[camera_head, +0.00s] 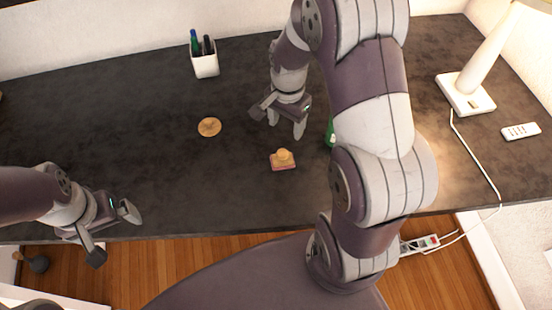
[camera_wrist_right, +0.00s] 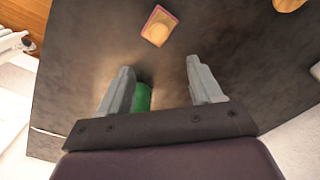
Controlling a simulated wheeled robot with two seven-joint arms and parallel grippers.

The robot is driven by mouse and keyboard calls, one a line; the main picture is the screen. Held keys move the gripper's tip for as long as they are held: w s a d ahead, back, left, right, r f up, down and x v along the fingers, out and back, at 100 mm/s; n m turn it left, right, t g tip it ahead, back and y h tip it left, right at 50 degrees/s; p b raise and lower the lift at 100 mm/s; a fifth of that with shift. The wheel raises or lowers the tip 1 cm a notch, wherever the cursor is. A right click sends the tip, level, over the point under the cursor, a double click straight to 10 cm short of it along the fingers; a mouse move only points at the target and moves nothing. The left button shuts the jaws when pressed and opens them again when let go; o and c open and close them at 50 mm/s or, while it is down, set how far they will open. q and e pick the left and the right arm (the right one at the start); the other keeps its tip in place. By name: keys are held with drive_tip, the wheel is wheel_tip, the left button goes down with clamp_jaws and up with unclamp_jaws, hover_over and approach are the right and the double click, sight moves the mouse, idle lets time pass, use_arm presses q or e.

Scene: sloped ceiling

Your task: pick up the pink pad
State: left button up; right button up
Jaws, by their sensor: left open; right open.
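The pink pad (camera_head: 276,167) lies on the dark tabletop near its front edge, with a rounded tan object (camera_head: 283,156) on top of it. In the right wrist view the pad (camera_wrist_right: 150,34) is at the top centre, beyond the fingertips. My right gripper (camera_head: 282,122) is open and empty, behind the pad in the head view and apart from it. Its two fingers (camera_wrist_right: 160,68) show spread in the wrist view. My left gripper (camera_head: 114,234) is open and empty at the table's front edge, far left of the pad.
A green object (camera_head: 330,134) is partly hidden by my right arm; it shows behind the fingers in the wrist view (camera_wrist_right: 142,98). A round tan disc (camera_head: 209,127) lies left. A pen cup (camera_head: 205,65), lamp (camera_head: 466,95) and remote (camera_head: 520,131) stand farther off. The left tabletop is clear.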

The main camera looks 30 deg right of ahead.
hover_over(283, 152)
drive_tip(key=f, duration=0.6)
drive_tip(key=shift+w+d+f, duration=0.1)
drive_tip(key=shift+d+f, duration=0.05)
drive_tip(key=shift+d, duration=0.2)
drive_tip(key=f, duration=0.4)
drive_tip(key=shift+a+f+p, duration=0.15)
drive_tip(key=shift+a+p, duration=0.2)
drive_tip(key=shift+p, duration=0.05)
drive_tip(key=shift+f, duration=0.45)
drive_tip(key=c, duration=1.2)
